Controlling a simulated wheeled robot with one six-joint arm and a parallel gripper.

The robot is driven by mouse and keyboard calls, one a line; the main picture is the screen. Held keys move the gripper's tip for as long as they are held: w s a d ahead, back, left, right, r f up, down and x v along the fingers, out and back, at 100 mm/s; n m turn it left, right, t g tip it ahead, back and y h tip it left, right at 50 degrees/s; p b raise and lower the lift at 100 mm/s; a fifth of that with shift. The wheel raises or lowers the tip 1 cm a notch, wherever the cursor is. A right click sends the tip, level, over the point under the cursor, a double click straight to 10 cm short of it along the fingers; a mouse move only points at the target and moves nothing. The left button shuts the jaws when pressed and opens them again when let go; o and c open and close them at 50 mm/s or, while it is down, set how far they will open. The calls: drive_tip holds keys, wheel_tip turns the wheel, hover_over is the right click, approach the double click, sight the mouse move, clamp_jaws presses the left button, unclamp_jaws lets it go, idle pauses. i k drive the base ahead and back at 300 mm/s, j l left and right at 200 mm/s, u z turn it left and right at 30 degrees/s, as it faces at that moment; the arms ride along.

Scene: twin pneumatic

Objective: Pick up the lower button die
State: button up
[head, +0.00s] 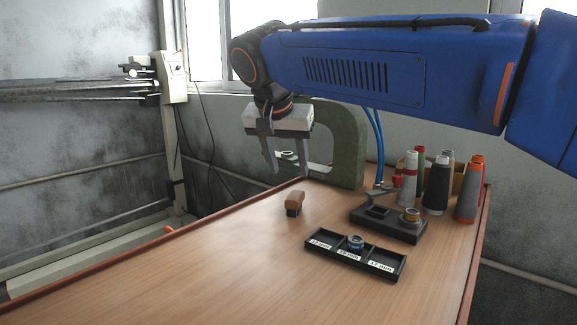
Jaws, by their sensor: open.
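A small round metal die with a bluish ring (355,242) sits in the middle compartment of a black three-compartment tray (388,274) near the table's front. I cannot tell for certain which is the lower button die. My gripper (286,164) points down, open and empty, left of and above both pieces. It is in front of the green C-shaped press (347,150). A small round part (287,155) of or on the press shows between my fingers.
A wooden-topped block (294,202) stands on the table below my gripper. Several thread cones (437,185) stand at the back right, by a small lever with a red part (396,181). Blue hoses (379,150) hang behind the base. The table's left front (190,270) is clear.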

sight(410, 215)
drive_tip(key=k+l, duration=0.25)
drive_tip(key=k, duration=0.2)
drive_tip(key=k+l, duration=0.25)
drive_tip(key=k, duration=0.25)
